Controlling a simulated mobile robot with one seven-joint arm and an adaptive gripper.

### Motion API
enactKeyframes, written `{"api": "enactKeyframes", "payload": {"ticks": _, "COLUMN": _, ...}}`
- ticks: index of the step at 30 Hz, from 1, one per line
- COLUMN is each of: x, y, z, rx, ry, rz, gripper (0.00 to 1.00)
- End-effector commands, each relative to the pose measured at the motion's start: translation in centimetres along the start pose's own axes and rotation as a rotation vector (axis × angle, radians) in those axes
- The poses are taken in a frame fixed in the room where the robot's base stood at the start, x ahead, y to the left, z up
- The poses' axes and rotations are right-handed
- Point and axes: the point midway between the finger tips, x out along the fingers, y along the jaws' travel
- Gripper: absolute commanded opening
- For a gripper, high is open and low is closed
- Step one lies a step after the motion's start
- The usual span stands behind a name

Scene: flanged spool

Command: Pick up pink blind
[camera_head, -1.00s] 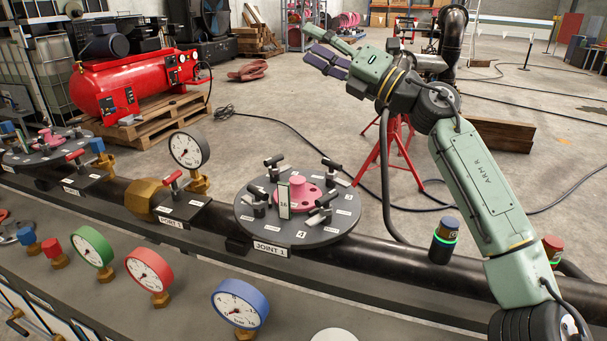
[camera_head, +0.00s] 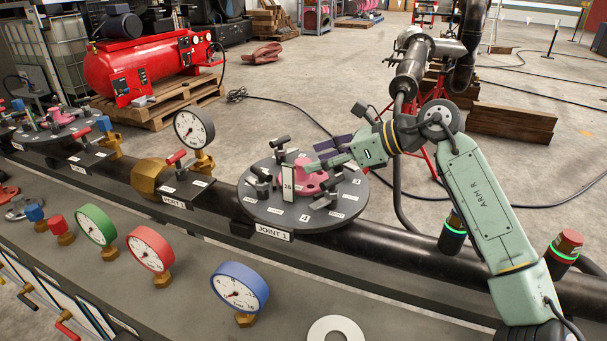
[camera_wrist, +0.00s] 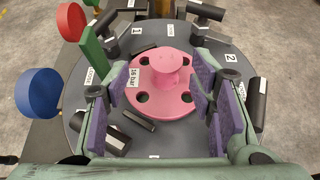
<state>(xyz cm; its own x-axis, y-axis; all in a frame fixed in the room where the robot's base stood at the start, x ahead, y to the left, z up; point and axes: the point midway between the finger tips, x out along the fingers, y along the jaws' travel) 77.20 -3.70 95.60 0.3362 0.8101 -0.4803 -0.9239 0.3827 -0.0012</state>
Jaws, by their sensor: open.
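The pink blind (camera_head: 306,174) is a round flanged disc with a knob. It lies in the middle of the dark round plate marked JOINT 1 (camera_head: 290,218). In the wrist view the pink blind (camera_wrist: 160,85) shows its knob and several holes, with a "16 bar" label at its left edge. My gripper (camera_head: 322,158) is over the right side of the plate. In the wrist view its purple-padded fingers (camera_wrist: 165,105) are spread wide, left and right of the blind, with nothing held. Whether they touch the blind cannot be told.
Several black clamps, such as one at the plate's front right (camera_head: 326,198), surround the blind. An upright tag marked 16 (camera_head: 288,174) stands beside it. A white-faced gauge (camera_head: 193,129) rises to the left. Coloured gauges, including a blue one (camera_head: 239,288), line the front bench.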

Motion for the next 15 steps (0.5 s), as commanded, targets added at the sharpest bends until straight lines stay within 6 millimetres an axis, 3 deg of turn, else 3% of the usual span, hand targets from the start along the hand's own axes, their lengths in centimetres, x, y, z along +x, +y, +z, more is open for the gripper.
{"api": "enactKeyframes", "payload": {"ticks": 10, "x": 4.4, "y": -0.6, "z": 0.3, "rx": 0.001, "ry": -0.002, "rz": 0.003, "gripper": 0.50}}
{"api": "enactKeyframes", "payload": {"ticks": 15, "x": 5.0, "y": -0.7, "z": 0.1, "rx": 0.000, "ry": -0.001, "rz": -0.001, "gripper": 0.50}}
